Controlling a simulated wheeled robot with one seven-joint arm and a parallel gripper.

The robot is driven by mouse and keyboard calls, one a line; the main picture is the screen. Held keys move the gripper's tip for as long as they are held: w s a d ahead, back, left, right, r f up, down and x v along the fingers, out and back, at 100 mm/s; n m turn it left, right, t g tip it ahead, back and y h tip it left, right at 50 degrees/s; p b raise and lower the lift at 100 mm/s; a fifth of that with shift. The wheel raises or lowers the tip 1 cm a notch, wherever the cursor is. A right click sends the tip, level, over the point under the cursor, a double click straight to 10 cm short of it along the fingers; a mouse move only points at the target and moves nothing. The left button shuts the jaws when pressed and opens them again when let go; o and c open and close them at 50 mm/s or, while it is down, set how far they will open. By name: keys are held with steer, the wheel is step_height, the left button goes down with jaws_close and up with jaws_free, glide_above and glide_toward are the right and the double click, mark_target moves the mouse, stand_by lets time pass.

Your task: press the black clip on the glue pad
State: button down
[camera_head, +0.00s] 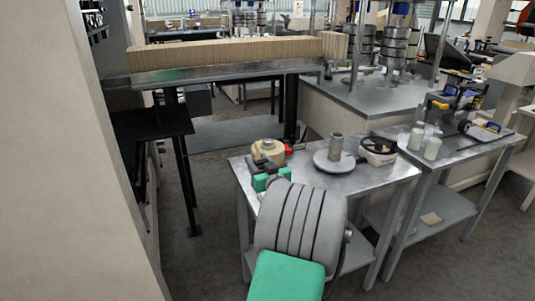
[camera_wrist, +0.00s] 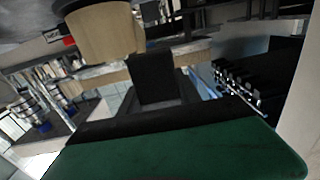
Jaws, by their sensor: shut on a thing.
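My gripper (camera_head: 262,167) is over the left part of the near metal table, at the front of a tan roll-like thing. It is shut on a dark thing, which seems to be the black clip; the clip's outline blends with the dark fingers. In the wrist view a black block (camera_wrist: 152,78) stands upright ahead of the dark green gripper body (camera_wrist: 180,150); I cannot tell whether it is clip or finger. The tan roll (camera_head: 268,149) also shows in the wrist view (camera_wrist: 103,30), close by. I cannot pick out the glue pad or any contact with it.
The near metal table (camera_head: 362,184) also bears a round grey plate with an upright cylinder (camera_head: 336,147), a white-and-black device (camera_head: 378,150) and a small red thing (camera_head: 289,149). A second table with pale bottles (camera_head: 432,147) adjoins at right. A pale wall (camera_head: 75,150) stands at left.

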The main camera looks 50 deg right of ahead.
mark_target(267, 160)
steer(key=shift+m+h, duration=0.3)
steer(key=shift+h, duration=0.1)
steer(key=shift+s+d+f+b, duration=0.35)
steer(key=shift+d+f, duration=0.15)
steer(key=shift+f, duration=0.55)
steer(key=shift+s+d+f+b, duration=0.3)
steer(key=shift+d+f, duration=0.2)
steer(key=shift+f, duration=0.5)
steer(key=shift+s+d+f+b, duration=0.3)
steer(key=shift+d+f, duration=0.2)
steer(key=shift+f, duration=0.55)
steer(key=shift+f+b, duration=0.6)
steer(key=shift+b, duration=0.1)
steer(key=shift+w+r+p, duration=0.1)
steer(key=shift+r+p, duration=1.35)
steer(key=shift+r, duration=2.1)
